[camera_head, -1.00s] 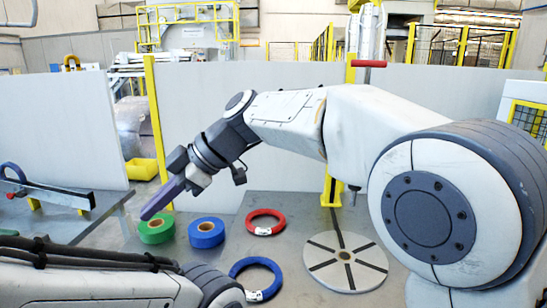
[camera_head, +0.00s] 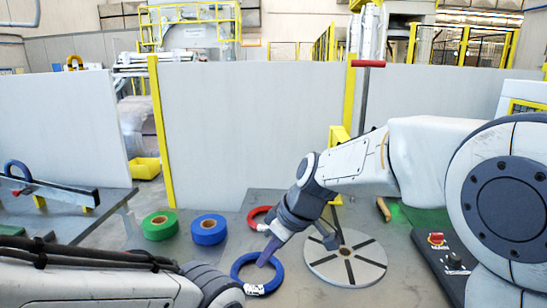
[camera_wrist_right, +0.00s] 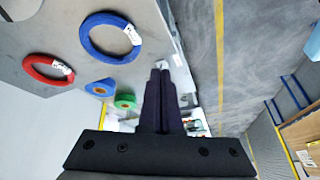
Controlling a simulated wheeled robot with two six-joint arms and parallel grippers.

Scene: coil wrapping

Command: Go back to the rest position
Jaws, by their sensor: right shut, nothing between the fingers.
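My right gripper (camera_head: 266,255) is shut and empty. In the head view its fingers overlap the far right rim of the blue coil (camera_head: 238,277); I cannot tell the height between them. The fingers point ahead in the wrist view (camera_wrist_right: 160,75), with the blue coil (camera_wrist_right: 88,42) off to their left. The red coil (camera_head: 256,211) is partly hidden behind my right wrist, and shows whole in the wrist view (camera_wrist_right: 35,72). My left arm shows at the lower left of the head view, but its gripper is out of frame.
A green tape roll (camera_head: 160,225) and a blue tape roll (camera_head: 208,230) stand left of the coils. A round slotted disc (camera_head: 345,272) lies right of the gripper. A control box (camera_head: 452,262) with a red button sits farther right. White panels stand behind.

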